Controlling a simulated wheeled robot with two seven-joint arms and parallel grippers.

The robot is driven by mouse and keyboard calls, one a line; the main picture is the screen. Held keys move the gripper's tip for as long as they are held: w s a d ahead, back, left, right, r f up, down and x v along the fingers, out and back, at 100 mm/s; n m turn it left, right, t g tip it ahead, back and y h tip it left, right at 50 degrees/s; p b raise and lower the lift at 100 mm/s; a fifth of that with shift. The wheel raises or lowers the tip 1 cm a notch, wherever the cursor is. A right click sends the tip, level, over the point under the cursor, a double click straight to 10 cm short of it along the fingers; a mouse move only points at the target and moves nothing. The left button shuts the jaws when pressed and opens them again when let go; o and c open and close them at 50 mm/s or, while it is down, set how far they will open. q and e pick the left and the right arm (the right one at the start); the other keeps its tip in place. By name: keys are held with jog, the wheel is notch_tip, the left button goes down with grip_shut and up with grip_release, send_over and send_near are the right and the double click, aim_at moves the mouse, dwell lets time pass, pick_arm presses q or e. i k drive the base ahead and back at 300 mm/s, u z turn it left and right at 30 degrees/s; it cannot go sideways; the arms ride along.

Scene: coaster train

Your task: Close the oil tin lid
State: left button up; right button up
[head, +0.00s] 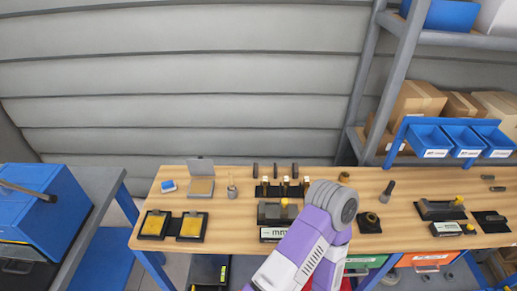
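The oil tin appears to be the small box (201,187) with a tan inside, at the back left of the wooden workbench. Its grey lid (200,166) stands raised at the tin's back edge, so the tin is open. A white and purple arm link of mine rises from the bottom middle and ends in a grey rounded joint over the bench, right of the tin and well apart from it. No gripper fingers show in the head view. Neither gripper is seen near the tin or lid.
A blue and white block (168,186) lies left of the tin, and a small pot with a stick (232,188) stands right of it. Two black trays with yellow pads (191,227) lie in front. Black posts (275,171) and dark fixtures (442,210) stand further right.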

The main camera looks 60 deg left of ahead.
aim_at(199, 166)
jog(key=z, duration=0.25)
jog(key=k, duration=1)
jog(key=u, duration=1.25)
